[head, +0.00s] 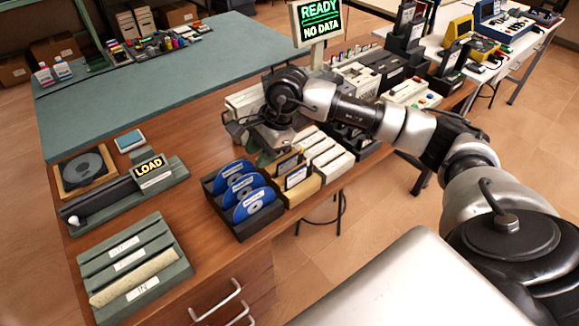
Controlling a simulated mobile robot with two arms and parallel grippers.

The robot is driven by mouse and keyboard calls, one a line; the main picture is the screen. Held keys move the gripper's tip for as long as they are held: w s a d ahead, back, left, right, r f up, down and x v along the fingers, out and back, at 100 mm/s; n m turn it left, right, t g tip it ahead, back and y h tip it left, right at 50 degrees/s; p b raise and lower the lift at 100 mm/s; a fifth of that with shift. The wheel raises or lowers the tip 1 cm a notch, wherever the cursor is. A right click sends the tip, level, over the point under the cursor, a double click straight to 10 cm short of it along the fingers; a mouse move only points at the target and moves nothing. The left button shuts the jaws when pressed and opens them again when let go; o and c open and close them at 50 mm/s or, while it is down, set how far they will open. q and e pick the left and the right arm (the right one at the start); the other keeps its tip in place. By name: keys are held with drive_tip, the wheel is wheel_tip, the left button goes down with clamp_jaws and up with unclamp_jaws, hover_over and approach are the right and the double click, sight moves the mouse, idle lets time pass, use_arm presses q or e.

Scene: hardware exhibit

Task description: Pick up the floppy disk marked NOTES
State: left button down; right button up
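A small tan wooden holder (303,192) on the wooden desk has dark, thin disks standing in it. The front one is a dark floppy-like disk (296,177) with a pale label. The label text is too small to read, so I cannot tell which disk is marked NOTES. My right gripper (264,152) points down just behind and left of this holder, above the desk. It looks apart from the disks. Its fingertips are small and partly hidden by the wrist, so its opening is unclear. My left gripper is not in view.
A black rack of blue discs (243,221) stands left of the holder, and white boxes (323,151) stand to its right. A screen reading READY, NO DATA (318,20) is behind. A LOAD device (150,168) and a green slotted tray (160,262) are left.

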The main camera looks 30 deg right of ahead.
drive_tip(key=d+r+h, duration=0.2)
drive_tip(key=d+h, duration=0.2)
drive_tip(key=d, duration=0.4)
hover_over(289, 159)
wheel_tip(289, 159, down, 5)
wheel_tip(289, 159, down, 6)
drive_tip(key=p, duration=0.2)
drive_tip(key=shift+w+d+r+p, duration=0.1)
drive_tip(key=shift+r+p, duration=0.15)
drive_tip(key=shift+p, duration=0.15)
drive_tip(key=shift+f, duration=0.3)
clamp_jaws()
